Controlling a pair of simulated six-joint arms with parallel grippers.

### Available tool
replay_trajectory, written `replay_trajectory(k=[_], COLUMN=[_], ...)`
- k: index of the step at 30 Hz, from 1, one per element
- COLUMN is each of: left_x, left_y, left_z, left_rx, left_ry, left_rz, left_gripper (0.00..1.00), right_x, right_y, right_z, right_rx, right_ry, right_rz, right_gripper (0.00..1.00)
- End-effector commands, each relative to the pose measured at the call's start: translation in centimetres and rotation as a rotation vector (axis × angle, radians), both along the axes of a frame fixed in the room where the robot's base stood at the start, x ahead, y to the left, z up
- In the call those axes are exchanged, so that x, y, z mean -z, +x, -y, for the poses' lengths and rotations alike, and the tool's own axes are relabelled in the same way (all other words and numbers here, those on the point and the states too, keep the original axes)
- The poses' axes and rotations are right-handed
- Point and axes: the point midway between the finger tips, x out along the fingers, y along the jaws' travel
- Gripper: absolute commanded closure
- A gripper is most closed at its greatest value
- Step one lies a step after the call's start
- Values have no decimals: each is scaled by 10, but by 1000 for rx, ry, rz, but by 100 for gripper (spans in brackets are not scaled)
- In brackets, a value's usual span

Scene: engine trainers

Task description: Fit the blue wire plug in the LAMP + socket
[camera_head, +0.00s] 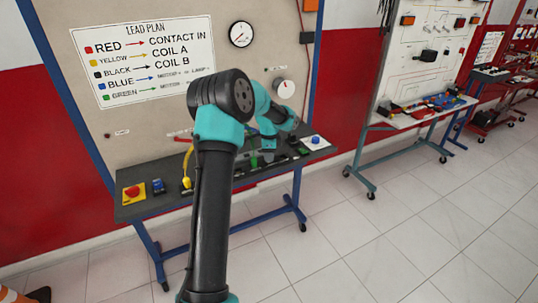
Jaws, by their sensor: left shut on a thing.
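My left gripper (268,152) is small and far off, low over the dark bench top right of its middle, partly hidden by my own arm. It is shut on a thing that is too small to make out. The blue wire plug cannot be picked out. The LAMP + socket cannot be told either, as its label is unreadable and my arm covers part of the bench. A lead plan (150,62) on the panel has a BLUE line whose small text seems to end in LAMP. My right gripper is not in view.
The dark bench top (130,211) bears a red button on a yellow box (132,193), a blue block (158,186) and a yellow plug (187,181). A green thing (254,161) is near my gripper. A blue knob (316,139) is at the right end. The floor in front is clear.

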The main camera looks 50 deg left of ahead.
Motion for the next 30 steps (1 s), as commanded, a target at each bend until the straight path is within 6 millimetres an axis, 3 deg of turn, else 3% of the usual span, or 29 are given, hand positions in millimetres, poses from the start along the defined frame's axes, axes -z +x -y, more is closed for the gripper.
replay_trajectory(k=[18,19,21,23,30], left_x=[8,8,7,7,7], left_y=[0,0,0,0,0], left_z=[0,0,0,0,0], left_rx=[0,0,0,0,0], left_ry=[0,-1,-1,-1,0], left_rz=[-1,-1,-1,-1,0], left_gripper=[97,74,67,62,62], right_x=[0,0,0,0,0], right_y=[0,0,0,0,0], right_z=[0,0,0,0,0], right_rx=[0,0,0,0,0], right_ry=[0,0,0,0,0], right_rz=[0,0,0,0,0], right_gripper=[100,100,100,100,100])
